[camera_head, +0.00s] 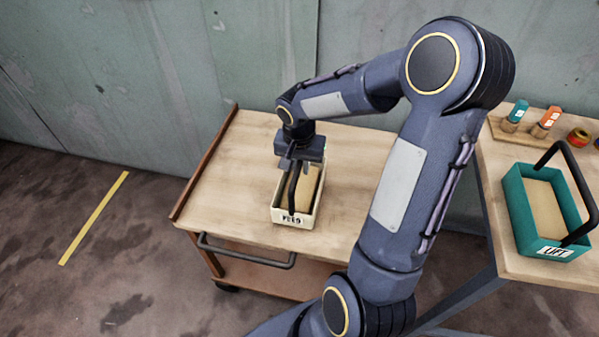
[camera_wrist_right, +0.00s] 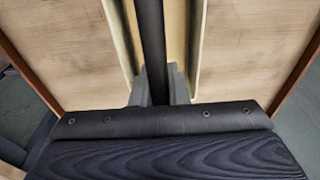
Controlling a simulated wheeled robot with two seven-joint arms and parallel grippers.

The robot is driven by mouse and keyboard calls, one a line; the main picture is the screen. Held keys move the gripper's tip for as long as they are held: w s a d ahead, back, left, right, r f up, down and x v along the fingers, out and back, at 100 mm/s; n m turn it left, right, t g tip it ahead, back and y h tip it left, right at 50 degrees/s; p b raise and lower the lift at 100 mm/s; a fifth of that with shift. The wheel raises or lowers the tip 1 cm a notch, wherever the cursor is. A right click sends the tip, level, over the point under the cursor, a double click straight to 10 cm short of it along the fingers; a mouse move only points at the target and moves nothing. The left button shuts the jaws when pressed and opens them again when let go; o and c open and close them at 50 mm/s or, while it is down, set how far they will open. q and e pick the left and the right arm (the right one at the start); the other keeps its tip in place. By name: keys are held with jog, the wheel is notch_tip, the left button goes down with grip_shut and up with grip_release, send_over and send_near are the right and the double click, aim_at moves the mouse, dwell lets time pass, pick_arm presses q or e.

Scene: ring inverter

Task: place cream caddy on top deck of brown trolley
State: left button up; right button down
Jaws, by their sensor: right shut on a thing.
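The cream caddy (camera_head: 291,216) has a black handle and a front label that seems to read "FEED". It is upright over the top deck of the brown trolley (camera_head: 232,190), near the deck's middle. I cannot tell whether its base touches the deck. My right gripper (camera_head: 293,167) points down from above and is shut on the caddy's black handle. In the right wrist view the handle (camera_wrist_right: 151,45) runs between the fingers, with the caddy's cream walls (camera_wrist_right: 194,50) on both sides and the wooden deck (camera_wrist_right: 245,50) beyond. My left gripper is not in view.
A bench (camera_head: 500,240) at the right holds a teal caddy (camera_head: 522,215) with a black handle, and small coloured items on a wooden board (camera_head: 525,140). The trolley has a dark push bar (camera_head: 245,255) at its front. A green-grey wall (camera_head: 260,50) stands behind. The deck around the cream caddy is clear.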

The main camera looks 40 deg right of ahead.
aim_at(300, 183)
jog(key=shift+w+f, duration=0.15)
jog(key=shift+w, duration=0.05)
jog(key=shift+w+f, duration=0.1)
jog(key=shift+f, duration=1.5)
jog(key=shift+b, duration=0.3)
jog(key=shift+f, duration=0.2)
jog(key=c, duration=1.4)
grip_release()
jog(key=shift+r, duration=0.1)
